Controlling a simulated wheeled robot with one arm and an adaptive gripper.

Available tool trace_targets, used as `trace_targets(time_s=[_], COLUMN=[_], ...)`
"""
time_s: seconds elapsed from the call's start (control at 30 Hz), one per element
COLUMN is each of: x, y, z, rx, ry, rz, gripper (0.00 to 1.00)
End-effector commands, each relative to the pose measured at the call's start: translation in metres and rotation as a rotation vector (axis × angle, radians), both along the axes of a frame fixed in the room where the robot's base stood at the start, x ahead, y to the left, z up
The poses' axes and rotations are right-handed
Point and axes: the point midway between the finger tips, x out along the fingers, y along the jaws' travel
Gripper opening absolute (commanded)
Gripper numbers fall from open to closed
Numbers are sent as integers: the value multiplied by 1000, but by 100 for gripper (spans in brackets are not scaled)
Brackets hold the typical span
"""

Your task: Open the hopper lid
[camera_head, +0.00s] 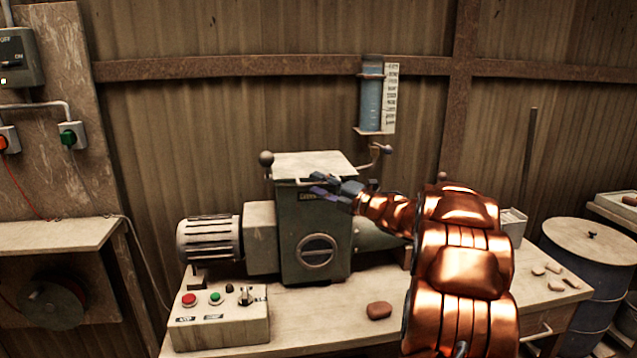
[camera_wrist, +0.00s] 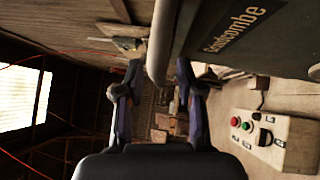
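The hopper lid (camera_head: 312,163) is a pale flat plate lying on top of the green press housing (camera_head: 313,222), and it looks shut. A pale bar handle (camera_head: 307,181) runs along its front edge. My gripper (camera_head: 320,189) is at this handle, reaching in from the right. In the wrist view my gripper (camera_wrist: 159,78) is open, with one dark finger on each side of the rounded grey handle bar (camera_wrist: 160,45). I see gaps beside the bar, so the fingers do not look closed on it. The hopper's inside is hidden.
A control box (camera_head: 219,317) with red and green buttons stands at the bench's front left. A motor (camera_head: 209,239) is left of the housing. A reddish lump (camera_head: 379,310) lies on the bench (camera_head: 330,325). A water gauge (camera_head: 371,100) hangs behind. A blue drum (camera_head: 585,250) stands right.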

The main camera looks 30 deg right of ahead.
Motion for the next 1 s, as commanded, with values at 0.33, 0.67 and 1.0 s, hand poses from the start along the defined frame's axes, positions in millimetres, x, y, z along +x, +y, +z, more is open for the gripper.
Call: trace_targets(time_s=[0.33,0.67,1.0], x=[5,5,5], y=[1,1,1], z=[1,1,1], rx=[0,2,2], ry=[0,-1,-1], rz=[-2,-2,-2], gripper=[37,9,0])
